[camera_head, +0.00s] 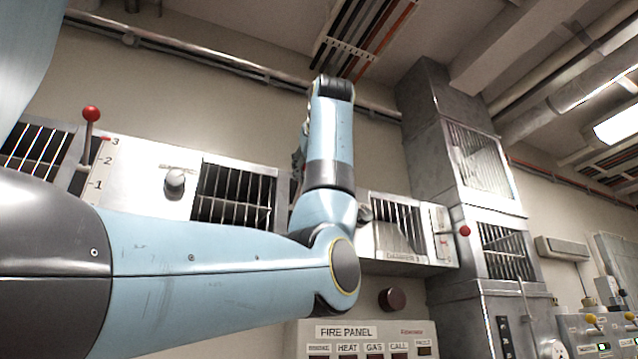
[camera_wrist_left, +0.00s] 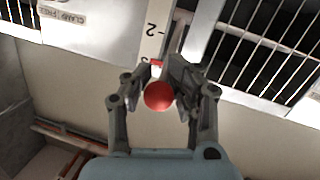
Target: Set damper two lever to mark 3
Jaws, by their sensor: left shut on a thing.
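In the left wrist view my left gripper (camera_wrist_left: 159,84) is shut on a round red lever knob (camera_wrist_left: 158,97), with a finger on each side. The picture is upside down there. The scale plate (camera_wrist_left: 152,38) shows a mark "2", and a small red pointer (camera_wrist_left: 157,62) lies between that mark and the knob. My right gripper is not in view.
A left damper lever with a red knob (camera_head: 91,114) stands by its scale, pointer near 3. Another damper with a red knob (camera_head: 464,231) is at right. A clamp knob (camera_head: 175,180) sticks out of the left panel. The fire panel (camera_head: 350,334) is below.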

